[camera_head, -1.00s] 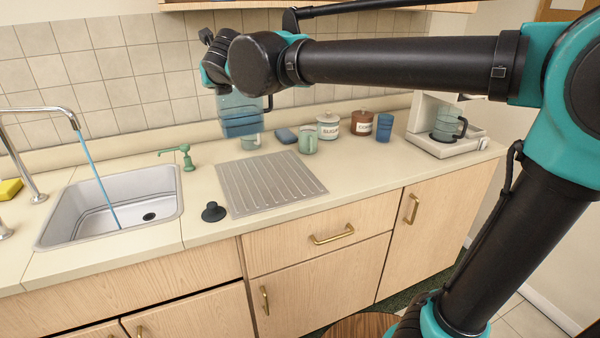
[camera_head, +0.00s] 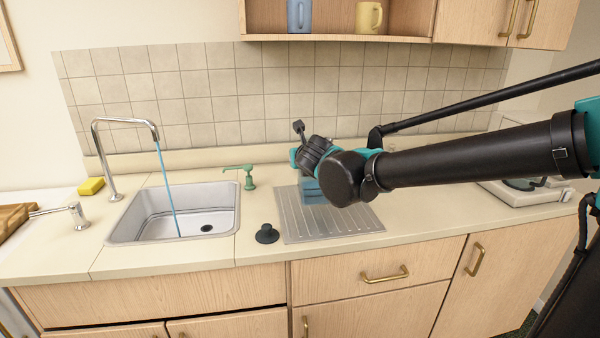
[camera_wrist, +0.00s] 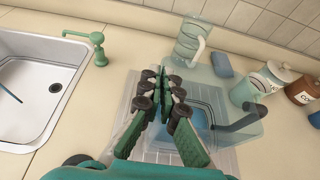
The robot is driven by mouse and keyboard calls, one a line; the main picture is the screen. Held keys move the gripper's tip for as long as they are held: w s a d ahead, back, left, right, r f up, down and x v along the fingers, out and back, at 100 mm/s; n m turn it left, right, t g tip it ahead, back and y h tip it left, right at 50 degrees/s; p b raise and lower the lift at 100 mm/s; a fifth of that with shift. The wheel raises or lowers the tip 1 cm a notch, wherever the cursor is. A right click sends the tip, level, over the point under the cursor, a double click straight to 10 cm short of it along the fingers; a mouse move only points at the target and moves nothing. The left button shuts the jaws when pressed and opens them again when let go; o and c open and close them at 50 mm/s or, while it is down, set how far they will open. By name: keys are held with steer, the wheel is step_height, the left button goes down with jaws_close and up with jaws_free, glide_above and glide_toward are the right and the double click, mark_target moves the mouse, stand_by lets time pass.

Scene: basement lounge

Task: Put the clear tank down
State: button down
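The clear tank (camera_head: 312,192) holds blue water and shows partly below my gripper in the head view, over the ribbed metal drainboard (camera_head: 350,222). In the wrist view the tank (camera_wrist: 225,103) lies below the fingers, with its dark handle at the right. My gripper (camera_wrist: 170,86) has its fingertips close together at the tank's upper edge and appears shut on it. My arm hides much of the tank in the head view. I cannot tell whether its base touches the drainboard.
The sink (camera_head: 180,212) with running water is left of the drainboard. A black stopper (camera_head: 267,234) and a green dispenser (camera_head: 246,176) stand nearby.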

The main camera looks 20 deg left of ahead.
mark_target(299, 172)
steer(key=shift+f, duration=2.6)
steer(key=c, duration=1.7)
jaws_free()
steer(key=shift+r, duration=0.2)
steer(key=v, duration=1.2)
steer(key=shift+s+a, duration=0.1)
steer(key=shift+f, duration=0.1)
